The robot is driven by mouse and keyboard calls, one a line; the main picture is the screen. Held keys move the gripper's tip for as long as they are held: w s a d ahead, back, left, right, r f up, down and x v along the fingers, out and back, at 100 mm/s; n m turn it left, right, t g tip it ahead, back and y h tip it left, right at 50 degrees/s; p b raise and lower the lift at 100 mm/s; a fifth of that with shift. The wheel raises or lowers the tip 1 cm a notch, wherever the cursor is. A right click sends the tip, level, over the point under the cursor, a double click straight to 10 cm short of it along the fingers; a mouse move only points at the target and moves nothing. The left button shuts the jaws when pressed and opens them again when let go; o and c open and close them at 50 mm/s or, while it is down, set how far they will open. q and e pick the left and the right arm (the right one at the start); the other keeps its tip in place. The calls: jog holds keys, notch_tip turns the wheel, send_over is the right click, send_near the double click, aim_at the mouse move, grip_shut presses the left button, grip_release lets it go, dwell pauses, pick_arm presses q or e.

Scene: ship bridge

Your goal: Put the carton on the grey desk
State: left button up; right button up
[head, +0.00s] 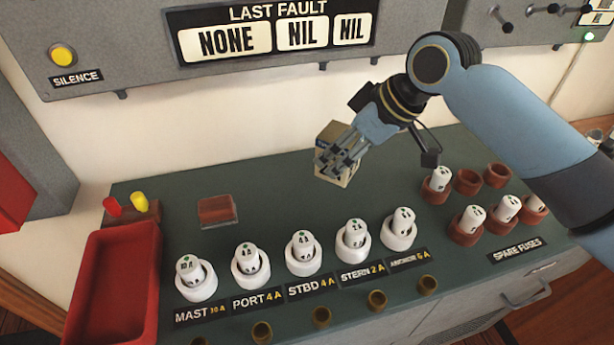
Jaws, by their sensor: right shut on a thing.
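The carton (329,131) is a small beige box with a dark marking, in the middle of the head view. My right gripper (337,160) is shut on it, and the fingers hide much of its near side. The carton is over the back part of a desk with a dark grey-green top (270,205). I cannot tell whether it touches the top. My left gripper is not in view.
White fuse holders (248,268) with labels line the front. Several brown holders (466,181), some with fuses, stand at the right. A red tray (118,280) and a red-brown block (217,211) are at the left. The desk's back middle is mostly clear.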

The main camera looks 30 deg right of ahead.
aim_at(339, 154)
jog(key=w+a+f, duration=0.2)
jog(key=a, duration=0.1)
jog(key=w+a+f, duration=0.1)
jog(key=shift+a+p, duration=0.3)
jog(key=shift+a, duration=0.1)
notch_tip(339, 154, down, 3)
jog(key=shift+f, duration=0.2)
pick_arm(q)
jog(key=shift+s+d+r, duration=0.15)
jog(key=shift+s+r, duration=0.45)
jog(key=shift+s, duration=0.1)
pick_arm(e)
jog(key=shift+f, duration=0.45)
jog(key=shift+f, duration=0.1)
jog(key=o, duration=1.5)
jog(key=shift+c, duration=0.2)
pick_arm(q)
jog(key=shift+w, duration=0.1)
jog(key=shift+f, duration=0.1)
pick_arm(e)
jog(key=v, duration=1.2)
jog(key=shift+d, duration=0.1)
